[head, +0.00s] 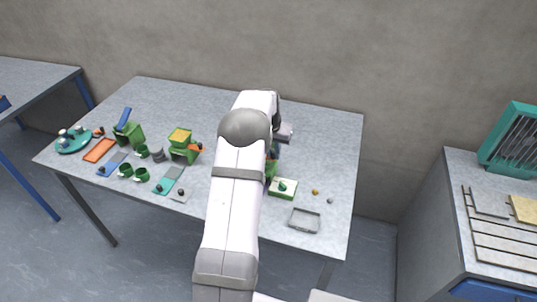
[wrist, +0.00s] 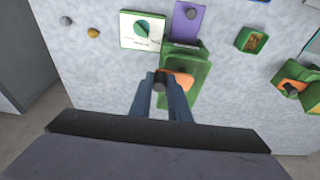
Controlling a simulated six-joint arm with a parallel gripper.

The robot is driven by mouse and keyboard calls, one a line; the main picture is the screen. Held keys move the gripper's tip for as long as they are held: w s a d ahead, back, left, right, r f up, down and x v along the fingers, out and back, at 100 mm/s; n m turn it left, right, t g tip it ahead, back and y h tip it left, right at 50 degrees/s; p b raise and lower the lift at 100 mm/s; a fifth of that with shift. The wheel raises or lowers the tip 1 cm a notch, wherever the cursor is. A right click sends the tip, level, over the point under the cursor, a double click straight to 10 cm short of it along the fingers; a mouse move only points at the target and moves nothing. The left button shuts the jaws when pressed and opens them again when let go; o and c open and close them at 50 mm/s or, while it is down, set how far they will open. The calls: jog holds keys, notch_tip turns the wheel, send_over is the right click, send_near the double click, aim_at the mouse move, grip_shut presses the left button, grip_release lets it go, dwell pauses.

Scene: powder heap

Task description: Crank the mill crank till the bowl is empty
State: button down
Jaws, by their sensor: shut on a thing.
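In the wrist view a green mill (wrist: 197,68) carries an orange crank (wrist: 184,79) with a dark grey knob. My gripper (wrist: 161,82) is over the mill with its two fingers shut on the crank's knob. The fingers and crank cover part of the mill, and I cannot tell whether any powder is in its bowl. In the head view my arm hides the gripper and most of the mill; only a green edge (head: 270,168) shows beside the arm.
A white panel with a green dial (wrist: 142,29) and a purple plate (wrist: 187,22) are close to the mill. A small green box (wrist: 252,40) with brownish contents and another orange-cranked green device (wrist: 292,88) are to the right. A grey tray (head: 304,221) lies near the table's front edge.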

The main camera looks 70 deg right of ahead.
jog(key=shift+a, duration=0.2)
jog(key=shift+w+a+b, duration=0.3)
jog(key=shift+w+a, duration=0.15)
jog(key=shift+a, duration=0.35)
jog(key=shift+w+a, duration=0.6)
jog(key=shift+w, duration=0.1)
jog(key=shift+w+a, duration=0.25)
jog(key=shift+w, duration=0.65)
